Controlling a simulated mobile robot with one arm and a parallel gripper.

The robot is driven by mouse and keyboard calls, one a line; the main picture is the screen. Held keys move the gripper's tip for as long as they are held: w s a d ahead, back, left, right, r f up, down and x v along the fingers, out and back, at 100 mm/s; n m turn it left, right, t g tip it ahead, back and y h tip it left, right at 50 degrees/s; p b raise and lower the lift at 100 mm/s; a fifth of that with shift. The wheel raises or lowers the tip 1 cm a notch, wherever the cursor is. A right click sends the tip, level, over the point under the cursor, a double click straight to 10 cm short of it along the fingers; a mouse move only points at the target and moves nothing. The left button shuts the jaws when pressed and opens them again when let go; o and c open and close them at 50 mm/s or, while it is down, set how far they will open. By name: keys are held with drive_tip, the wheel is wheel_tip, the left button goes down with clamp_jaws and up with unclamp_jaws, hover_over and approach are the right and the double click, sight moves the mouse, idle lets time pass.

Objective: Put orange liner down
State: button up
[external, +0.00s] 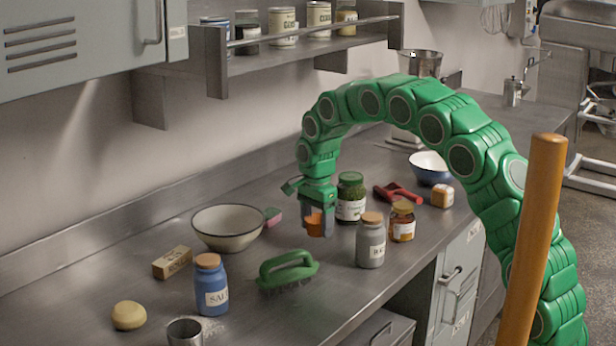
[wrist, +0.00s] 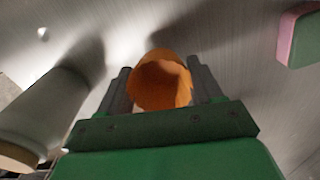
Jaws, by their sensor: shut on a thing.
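The orange liner (external: 314,221) is a small orange cup held between the fingers of my gripper (external: 318,224). In the wrist view the orange liner (wrist: 162,82) shows its open round mouth, with a grey finger of my gripper (wrist: 161,88) on each side. My gripper is shut on it, pointing down over the steel counter (external: 130,270). The liner appears to be a little above the counter; the exact gap cannot be told.
A green-lidded jar (external: 350,199), a grey corked bottle (external: 370,242) and an amber jar (external: 402,222) stand right of my gripper. A green brush (external: 287,270) lies in front. A white bowl (external: 228,226) and a pink-green sponge (external: 273,216) are left.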

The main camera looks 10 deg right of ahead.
drive_tip(key=shift+f, duration=1.3)
drive_tip(key=shift+f, duration=0.15)
drive_tip(key=o, duration=0.7)
drive_tip(key=shift+a+r, duration=0.2)
drive_tip(key=shift+r, duration=1.1)
drive_tip(key=shift+a+r, duration=0.15)
drive_tip(key=shift+r, duration=1.15)
drive_tip(key=shift+a+r, duration=0.2)
drive_tip(key=shift+r, duration=1.1)
